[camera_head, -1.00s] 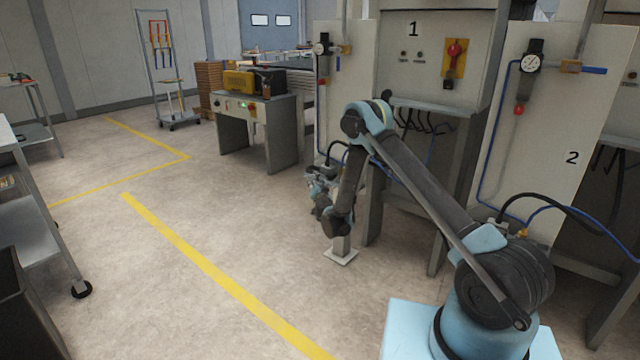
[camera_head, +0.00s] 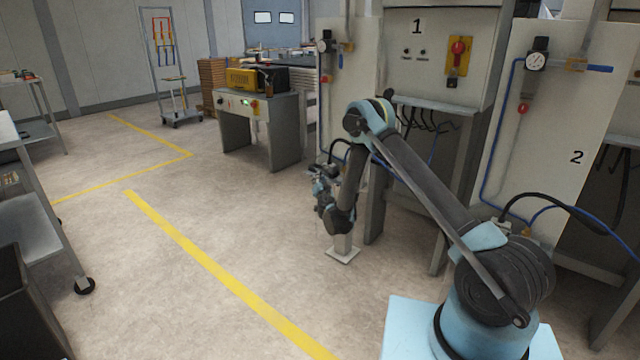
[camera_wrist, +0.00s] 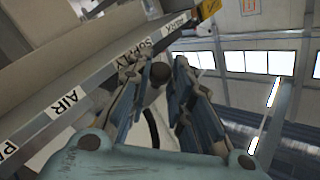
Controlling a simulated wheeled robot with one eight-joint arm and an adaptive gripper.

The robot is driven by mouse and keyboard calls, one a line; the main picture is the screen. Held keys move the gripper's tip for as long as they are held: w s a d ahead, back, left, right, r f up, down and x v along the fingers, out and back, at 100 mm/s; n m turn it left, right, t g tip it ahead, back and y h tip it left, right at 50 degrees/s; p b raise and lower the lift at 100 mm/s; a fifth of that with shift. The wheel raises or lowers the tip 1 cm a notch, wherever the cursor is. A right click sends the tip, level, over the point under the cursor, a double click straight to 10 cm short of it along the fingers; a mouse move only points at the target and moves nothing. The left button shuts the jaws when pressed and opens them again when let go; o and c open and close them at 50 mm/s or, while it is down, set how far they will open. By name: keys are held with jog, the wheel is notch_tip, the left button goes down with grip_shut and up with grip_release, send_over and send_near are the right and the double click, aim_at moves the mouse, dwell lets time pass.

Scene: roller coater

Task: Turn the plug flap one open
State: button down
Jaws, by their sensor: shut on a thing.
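My gripper (camera_wrist: 158,76) shows in the wrist view with its two blue-grey fingers apart around a dark rounded piece, which appears to be plug flap one (camera_wrist: 160,72). The fingers hide most of it, and how far it is turned cannot be told. A metal rail with AIR SUPPLY lettering (camera_wrist: 66,101) runs beside the fingers. In the head view my gripper (camera_head: 322,178) is small and low, near a short post (camera_head: 343,250) beside station 1; the flap cannot be made out there.
The panel of station 1 (camera_head: 398,28) carries a red switch (camera_head: 458,50). A white panel marked 2 (camera_head: 555,120) with a gauge stands at the right. A machine table (camera_head: 262,110) stands behind. The floor with yellow lines at the left is clear up to a grey cart (camera_head: 30,215).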

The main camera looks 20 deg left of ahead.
jog(key=shift+d+f, duration=0.1)
jog(key=shift+f, duration=0.1)
jog(key=shift+f+n+t+y, duration=0.6)
jog(key=shift+n+t+y, duration=0.15)
jog(key=shift+n, duration=0.5)
jog(key=shift+f+n+t+y, duration=0.65)
jog(key=shift+n+y, duration=0.1)
jog(key=shift+n, duration=0.5)
jog(key=c, duration=1.4)
grip_release()
jog(key=shift+c, duration=0.2)
jog(key=shift+r, duration=0.15)
notch_tip(320, 180, up, 10)
jog(key=shift+f, duration=0.2)
